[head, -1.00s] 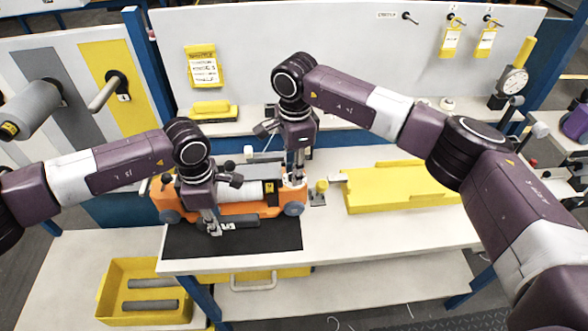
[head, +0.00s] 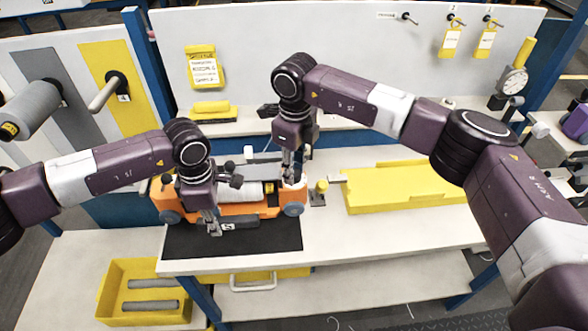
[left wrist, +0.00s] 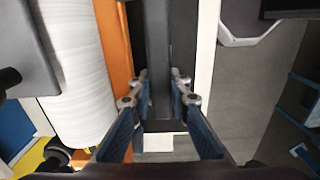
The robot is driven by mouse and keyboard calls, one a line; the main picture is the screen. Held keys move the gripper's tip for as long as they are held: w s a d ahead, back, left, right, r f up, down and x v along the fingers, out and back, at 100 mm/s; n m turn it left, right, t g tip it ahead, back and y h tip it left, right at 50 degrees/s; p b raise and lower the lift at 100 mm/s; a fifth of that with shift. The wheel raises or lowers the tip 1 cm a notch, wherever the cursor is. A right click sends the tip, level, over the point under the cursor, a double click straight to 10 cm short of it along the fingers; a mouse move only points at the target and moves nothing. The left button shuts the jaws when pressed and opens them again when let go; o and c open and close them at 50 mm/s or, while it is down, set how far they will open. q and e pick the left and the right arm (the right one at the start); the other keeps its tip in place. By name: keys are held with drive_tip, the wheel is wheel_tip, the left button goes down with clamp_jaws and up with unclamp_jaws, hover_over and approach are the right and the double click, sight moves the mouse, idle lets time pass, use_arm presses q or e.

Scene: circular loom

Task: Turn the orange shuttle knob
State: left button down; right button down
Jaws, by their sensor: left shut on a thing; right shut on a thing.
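The orange shuttle (head: 252,209) with a white roll (head: 246,190) rests on the bench. It also shows in the left wrist view as an orange strip (left wrist: 116,45) beside the white roll (left wrist: 75,70). My left gripper (head: 215,230) is shut on a dark bar (head: 242,225) along the shuttle's front; the bar (left wrist: 158,50) runs between its fingers in the left wrist view. My right gripper (head: 291,176) points down at the shuttle's right end and is shut on what appears to be the shuttle knob. The fingers and wrist hide the knob, so its turn angle cannot be seen.
A black mat (head: 275,240) lies under the shuttle's front. A yellow tray (head: 400,188) and a small yellow-topped post (head: 321,187) stand to the right. A yellow bin (head: 120,295) is on the lower shelf. The bench front right is clear.

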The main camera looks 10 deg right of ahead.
drive_tip(key=shift+s+d+f+m, duration=0.1)
drive_tip(key=shift+s+f+m, duration=0.1)
drive_tip(key=shift+m, duration=0.9)
drive_tip(key=c, duration=1.8)
unclamp_jaws()
drive_tip(key=shift+o, duration=0.9)
drive_tip(key=shift+r, duration=0.1)
drive_tip(key=shift+w, duration=0.1)
